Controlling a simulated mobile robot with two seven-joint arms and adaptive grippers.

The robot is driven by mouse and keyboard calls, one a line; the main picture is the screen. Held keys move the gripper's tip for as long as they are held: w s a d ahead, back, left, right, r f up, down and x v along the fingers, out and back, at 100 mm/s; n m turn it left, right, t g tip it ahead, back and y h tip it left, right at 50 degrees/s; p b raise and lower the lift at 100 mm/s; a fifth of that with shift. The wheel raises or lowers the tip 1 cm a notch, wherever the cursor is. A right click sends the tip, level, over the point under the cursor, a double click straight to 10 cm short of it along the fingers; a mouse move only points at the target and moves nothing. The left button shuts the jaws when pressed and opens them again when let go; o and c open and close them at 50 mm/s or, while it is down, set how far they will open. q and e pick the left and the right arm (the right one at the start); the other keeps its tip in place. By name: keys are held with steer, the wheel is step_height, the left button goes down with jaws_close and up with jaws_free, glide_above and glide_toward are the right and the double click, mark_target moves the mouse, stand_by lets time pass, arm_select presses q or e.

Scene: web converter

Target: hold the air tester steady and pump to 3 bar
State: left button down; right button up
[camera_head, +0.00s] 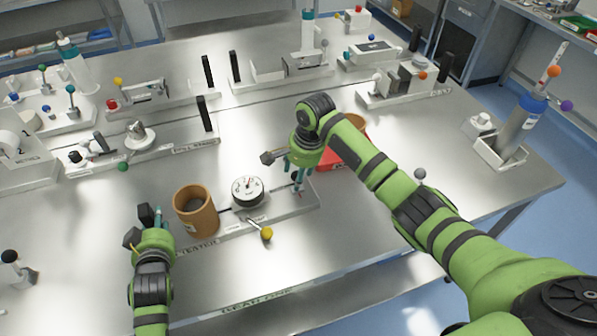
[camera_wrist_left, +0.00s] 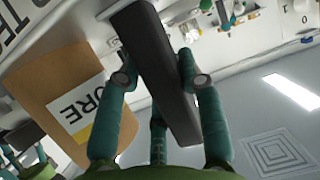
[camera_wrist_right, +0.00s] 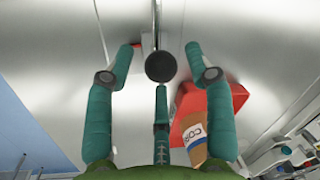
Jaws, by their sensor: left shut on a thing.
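The air tester (camera_head: 228,229) is a low grey base on the front bench, with a white dial gauge (camera_head: 247,190) and a yellow-ball lever (camera_head: 266,233). A brown cylinder (camera_head: 196,212) stands at its left; the left wrist view shows its label, partly read as "ORE". My left gripper (camera_head: 150,222) is shut on a black upright handle (camera_wrist_left: 150,60) at the tester's left end. My right gripper (camera_head: 298,175) is over the tester's right end, fingers pointing down. In the right wrist view its fingers are apart around a black round knob (camera_wrist_right: 160,67). The gauge reading is too small to tell.
A red tray (camera_head: 350,150) lies just behind my right wrist; a brown labelled piece (camera_wrist_right: 195,135) shows in it. Other fixtures with black posts (camera_head: 208,72) fill the back of the bench.

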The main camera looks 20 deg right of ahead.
step_height(320, 180, up, 12)
steer(key=s+d, duration=0.1)
steer(key=s, duration=0.1)
steer(key=shift+d, duration=0.25)
steer(key=shift+f, duration=0.1)
stand_by(1.2)
steer(key=f+m, duration=0.1)
steer(key=f, duration=0.3)
steer(key=w+a+f+m, duration=0.1)
steer(key=f+m, duration=0.1)
steer(key=f, duration=0.2)
steer(key=f+m, duration=0.1)
steer(key=f, duration=0.3)
steer(key=shift+w+a+m+h, duration=0.3)
steer(key=shift+w+a+h, duration=0.1)
steer(key=shift+r, duration=0.1)
jaws_close()
